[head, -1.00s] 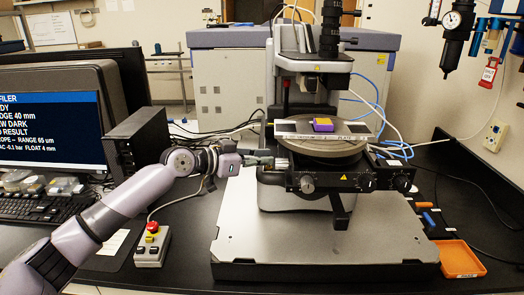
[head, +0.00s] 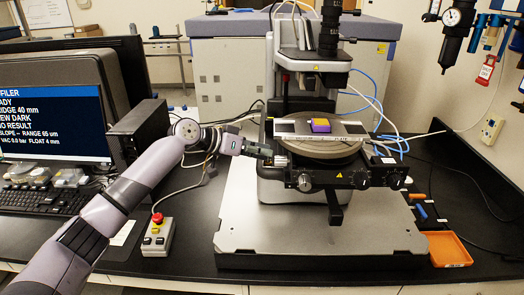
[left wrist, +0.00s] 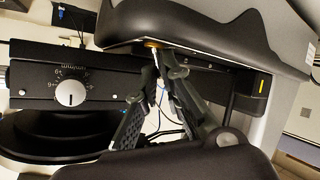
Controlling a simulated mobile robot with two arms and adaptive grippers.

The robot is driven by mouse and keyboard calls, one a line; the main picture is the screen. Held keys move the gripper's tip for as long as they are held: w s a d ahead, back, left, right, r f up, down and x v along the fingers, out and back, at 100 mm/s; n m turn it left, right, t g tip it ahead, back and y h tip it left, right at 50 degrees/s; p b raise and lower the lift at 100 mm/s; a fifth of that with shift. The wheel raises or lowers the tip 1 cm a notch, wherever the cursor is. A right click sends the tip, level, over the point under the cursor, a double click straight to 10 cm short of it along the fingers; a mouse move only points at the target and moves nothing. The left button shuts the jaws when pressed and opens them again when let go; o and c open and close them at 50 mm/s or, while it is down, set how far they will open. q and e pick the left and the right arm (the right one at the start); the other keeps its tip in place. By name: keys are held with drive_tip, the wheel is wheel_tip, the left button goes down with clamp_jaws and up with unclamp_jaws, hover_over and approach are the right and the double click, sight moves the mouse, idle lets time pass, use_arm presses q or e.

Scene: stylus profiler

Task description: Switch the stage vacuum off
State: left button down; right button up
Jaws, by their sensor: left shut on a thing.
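The profiler's round stage (head: 325,149) stands in the middle of the head view, with a purple and yellow sample (head: 320,125) on it. My left gripper (head: 270,154) reaches in from the left and is shut on a small part at the left end of the black stage front. In the left wrist view the fingers (left wrist: 165,58) converge beside a brass-coloured fitting (left wrist: 152,43); the held part is mostly hidden. A dial knob (left wrist: 70,93) with numbers is apart from the fingers. The monitor (head: 50,122) reads VAC 0.0 bar. My right gripper is not in view.
An orange tray (head: 448,249) lies at the right. Blue and white tubes run behind the stage. The grey base plate (head: 320,236) has bare room in front.

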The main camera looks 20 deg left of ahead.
use_arm(q)
drive_tip(key=c, duration=1.7)
unclamp_jaws()
drive_tip(key=shift+a, duration=0.1)
drive_tip(key=v, duration=1.2)
